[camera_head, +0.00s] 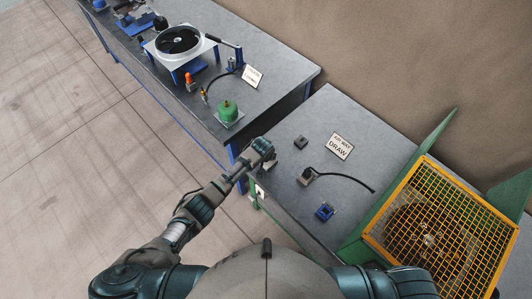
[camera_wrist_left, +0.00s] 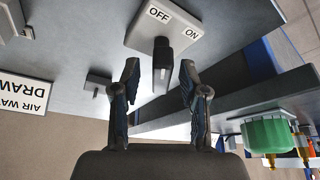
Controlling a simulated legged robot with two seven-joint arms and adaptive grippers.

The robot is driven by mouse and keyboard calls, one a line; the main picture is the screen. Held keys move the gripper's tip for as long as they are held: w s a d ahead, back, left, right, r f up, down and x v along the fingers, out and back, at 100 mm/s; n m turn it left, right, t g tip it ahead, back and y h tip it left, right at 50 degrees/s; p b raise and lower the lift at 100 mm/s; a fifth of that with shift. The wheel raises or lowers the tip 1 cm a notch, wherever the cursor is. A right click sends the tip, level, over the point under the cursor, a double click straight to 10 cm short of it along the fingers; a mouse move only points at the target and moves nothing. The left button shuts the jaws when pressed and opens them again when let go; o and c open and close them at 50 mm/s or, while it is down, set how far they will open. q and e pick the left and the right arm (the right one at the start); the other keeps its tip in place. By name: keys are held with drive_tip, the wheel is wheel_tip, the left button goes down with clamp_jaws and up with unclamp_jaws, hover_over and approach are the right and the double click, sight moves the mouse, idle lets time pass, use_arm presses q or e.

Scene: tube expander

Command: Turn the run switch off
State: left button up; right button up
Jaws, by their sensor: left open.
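The run switch (camera_wrist_left: 135,33) shows in the left wrist view as a grey plate with OFF and ON labels. A dark lever (camera_wrist_left: 162,68) stands out from it. Which label the lever is set to I cannot tell for sure. My left gripper (camera_wrist_left: 160,74) is open, with one finger on each side of the lever and visible gaps to both. In the head view my left gripper (camera_head: 268,156) is at the left edge of the near bench and mostly hides the switch. My right gripper is out of view.
The near bench (camera_head: 340,115) holds an AIR WAY DRAW sign (camera_head: 340,146), a small grey block (camera_head: 300,142), a block with a black cable (camera_head: 307,176) and a blue part (camera_head: 325,211). A yellow-grilled machine (camera_head: 430,235) stands right. Another bench (camera_head: 275,40) has a green cylinder (camera_head: 229,108).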

use_arm(q)
drive_tip(key=v, duration=1)
drive_tip(key=shift+s+r, duration=0.15)
drive_tip(key=shift+r, duration=0.2)
drive_tip(key=shift+s, duration=0.1)
